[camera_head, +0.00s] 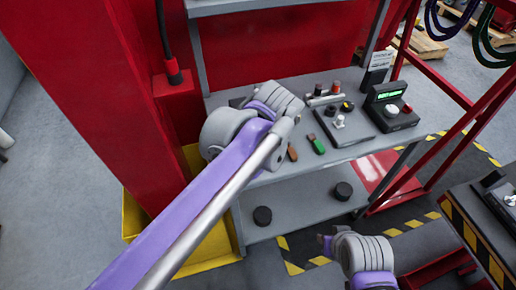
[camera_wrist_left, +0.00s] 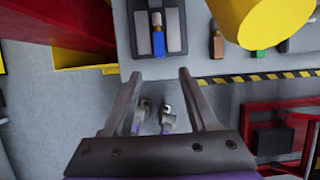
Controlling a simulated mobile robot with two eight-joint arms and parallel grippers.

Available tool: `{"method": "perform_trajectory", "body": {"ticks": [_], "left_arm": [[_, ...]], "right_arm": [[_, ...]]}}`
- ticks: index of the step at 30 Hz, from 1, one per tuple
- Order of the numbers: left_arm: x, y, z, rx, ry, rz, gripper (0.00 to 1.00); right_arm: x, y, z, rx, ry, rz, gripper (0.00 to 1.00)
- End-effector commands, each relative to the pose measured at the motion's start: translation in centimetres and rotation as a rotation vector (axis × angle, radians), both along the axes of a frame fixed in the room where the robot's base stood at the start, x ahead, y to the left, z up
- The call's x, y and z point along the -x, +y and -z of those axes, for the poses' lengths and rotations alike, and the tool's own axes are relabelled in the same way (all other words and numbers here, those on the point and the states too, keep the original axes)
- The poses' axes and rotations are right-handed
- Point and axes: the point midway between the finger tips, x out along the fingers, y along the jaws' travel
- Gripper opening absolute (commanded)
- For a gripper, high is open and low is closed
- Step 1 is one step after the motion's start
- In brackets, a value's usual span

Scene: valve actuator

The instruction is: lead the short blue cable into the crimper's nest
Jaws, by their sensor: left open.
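In the left wrist view, a short blue cable (camera_wrist_left: 158,43) with a brown-and-pale far end lies lengthwise on a dark block (camera_wrist_left: 174,20), which looks like the crimper. It lies along the middle of the block; I cannot tell how deep it sits in the nest. My left gripper (camera_wrist_left: 158,73) is open and empty, its two fingertips apart just on the near side of the cable. In the head view my left arm hides the gripper, the cable and the block. My right arm shows at the lower right, but its gripper does not.
The grey bench (camera_head: 278,178) also bears a green block (camera_head: 317,144), a brown block (camera_head: 292,153), a control box (camera_head: 340,122) and a device with a lit display (camera_head: 391,107). A yellow cylinder (camera_wrist_left: 262,22) stands close at the right in the wrist view. A red column (camera_head: 95,90) rises at the left.

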Motion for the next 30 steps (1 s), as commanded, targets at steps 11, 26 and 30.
{"method": "perform_trajectory", "body": {"ticks": [11,26,30], "left_arm": [[0.0,0.0,0.3,-0.005,-0.006,-0.002,0.39],[0.3,2.3,11.4,-0.257,-0.441,-0.114,0.0],[0.7,1.6,12.5,-0.334,-0.585,-0.066,0.0]], "right_arm": [[0.0,0.0,0.1,0.0,0.001,0.0,0.36],[0.6,0.0,5.5,0.0,0.018,0.0,0.36],[0.6,0.0,6.8,0.0,0.022,0.0,0.36]]}}
